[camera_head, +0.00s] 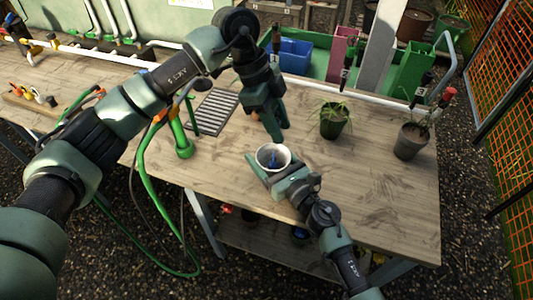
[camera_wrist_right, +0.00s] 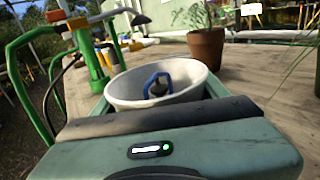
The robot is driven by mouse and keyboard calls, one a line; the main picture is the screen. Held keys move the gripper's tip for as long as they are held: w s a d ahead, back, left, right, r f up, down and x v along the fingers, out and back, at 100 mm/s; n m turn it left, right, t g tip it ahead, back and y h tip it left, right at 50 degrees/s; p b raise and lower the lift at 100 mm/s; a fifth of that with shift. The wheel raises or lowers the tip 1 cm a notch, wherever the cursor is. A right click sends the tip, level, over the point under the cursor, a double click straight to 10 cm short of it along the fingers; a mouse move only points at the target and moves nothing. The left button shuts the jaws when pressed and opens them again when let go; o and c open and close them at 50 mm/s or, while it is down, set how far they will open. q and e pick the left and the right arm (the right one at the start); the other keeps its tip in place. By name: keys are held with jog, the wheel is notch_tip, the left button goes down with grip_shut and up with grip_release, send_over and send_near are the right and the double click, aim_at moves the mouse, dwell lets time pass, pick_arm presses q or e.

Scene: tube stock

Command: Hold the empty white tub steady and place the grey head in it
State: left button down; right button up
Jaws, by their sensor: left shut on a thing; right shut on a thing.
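The white tub (camera_head: 265,150) stands at the front middle of the bench. My right gripper (camera_head: 268,172) is shut on its near side. In the right wrist view the round tub (camera_wrist_right: 112,92) tapers down behind the gripper body. The tub is not empty: a blue loop (camera_wrist_right: 150,82) with a dark grey part shows inside it. I cannot tell if this is the grey head. My left gripper (camera_head: 276,134) points down just behind and above the tub in the head view. It is shut, and what it holds is hidden between its fingers.
A slotted grey tray (camera_head: 212,111) and a green hose (camera_head: 142,160) are to the left. Bare bench top (camera_head: 370,195) lies at front right.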

pick_arm(q)
jog(key=shift+f, duration=3.65)
jog(key=c, duration=1.4)
grip_release()
jog(key=shift+f, duration=0.15)
jog(key=o, duration=0.5)
jog(key=v, duration=1.2)
pick_arm(e)
jog(key=o, duration=1.5)
jog(key=shift+c, duration=0.2)
